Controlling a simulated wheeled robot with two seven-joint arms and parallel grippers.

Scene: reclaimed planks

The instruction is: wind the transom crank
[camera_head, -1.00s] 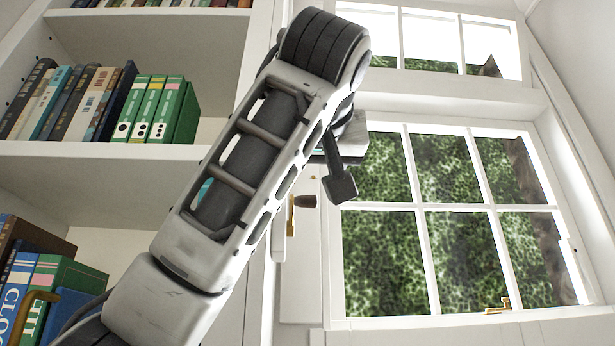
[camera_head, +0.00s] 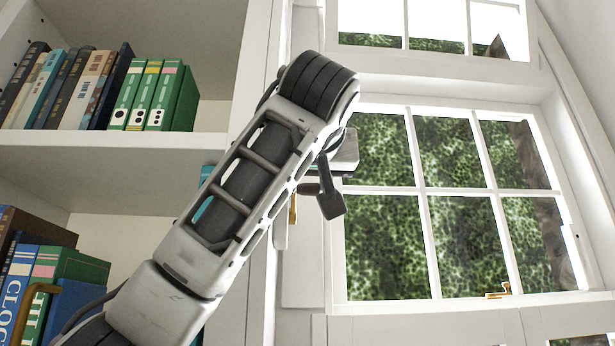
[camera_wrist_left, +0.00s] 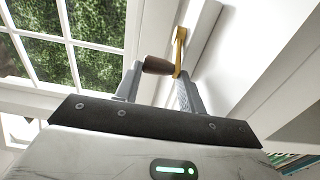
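The transom crank shows in the left wrist view as a brass arm (camera_wrist_left: 180,48) with a brown wooden knob (camera_wrist_left: 157,65), against the white frame beside the window. My left gripper (camera_wrist_left: 158,85) is open there, one finger on each side of the knob. I cannot tell whether the fingers touch it. In the head view a sliver of the brass crank (camera_head: 293,209) shows behind my left gripper (camera_head: 322,198), and the knob is hidden. The transom window (camera_head: 430,25) is above the main window. My right gripper is not in view.
A white bookshelf (camera_head: 120,140) with several books (camera_head: 150,95) stands to the left of my arm. The lower window (camera_head: 450,200) has a white lattice and a small brass latch (camera_head: 498,290) on its sill. The space before the panes is clear.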

